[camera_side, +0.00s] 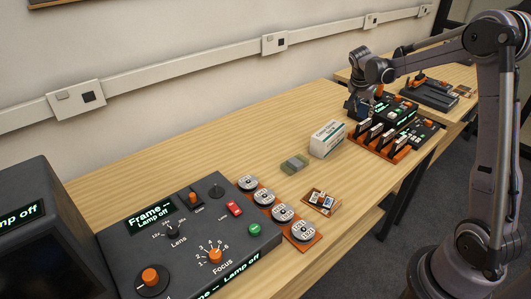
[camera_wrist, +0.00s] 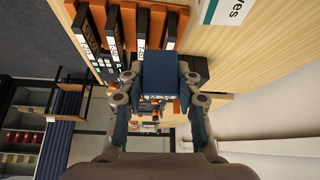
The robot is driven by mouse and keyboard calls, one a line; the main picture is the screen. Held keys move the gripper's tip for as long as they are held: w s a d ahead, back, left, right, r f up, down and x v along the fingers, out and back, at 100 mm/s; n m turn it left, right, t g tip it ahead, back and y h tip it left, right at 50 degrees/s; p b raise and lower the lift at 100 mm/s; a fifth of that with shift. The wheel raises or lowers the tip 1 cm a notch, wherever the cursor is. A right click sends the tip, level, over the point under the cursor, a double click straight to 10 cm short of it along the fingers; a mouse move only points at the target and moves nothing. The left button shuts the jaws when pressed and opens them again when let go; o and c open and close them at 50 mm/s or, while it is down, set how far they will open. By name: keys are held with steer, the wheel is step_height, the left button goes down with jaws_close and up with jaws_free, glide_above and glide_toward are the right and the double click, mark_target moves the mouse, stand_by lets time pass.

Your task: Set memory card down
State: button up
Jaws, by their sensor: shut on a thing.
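My gripper (camera_wrist: 163,92) is shut on a flat, dark blue, squarish piece, which I take to be the memory card (camera_wrist: 163,70). Its face fills the space between the two fingers and hides part of what lies beyond. In the side view my gripper (camera_side: 357,105) is at the far end of the bench, by the back left side of the orange rack (camera_side: 392,154). The held card is too small there to make out clearly. I cannot tell whether it touches anything below.
Several upright dark cassettes (camera_wrist: 127,25) stand in the orange rack close by. A white box (camera_side: 327,139) with a green label stands left of it. A greenish block (camera_side: 294,164), a small tray (camera_side: 322,201) and round reels (camera_side: 282,212) lie nearer. Bare wood is left of the white box.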

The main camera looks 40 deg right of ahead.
steer(key=s+a+f+m, duration=0.1)
steer(key=s+a+f, duration=0.1)
steer(key=s, duration=2)
steer(key=shift+g, duration=0.3)
steer(key=w+a+f, duration=0.1)
steer(key=w+f, duration=0.1)
steer(key=w, duration=0.1)
steer(key=w+a+f, duration=0.1)
steer(key=w+f, duration=0.1)
steer(key=w, duration=0.2)
steer(key=w+a+f, duration=0.1)
steer(key=w+f, duration=0.1)
steer(key=w, duration=0.2)
steer(key=shift+a+f, duration=0.25)
steer(key=shift+f, duration=2.15)
steer(key=shift+f, duration=0.15)
steer(key=o, duration=1)
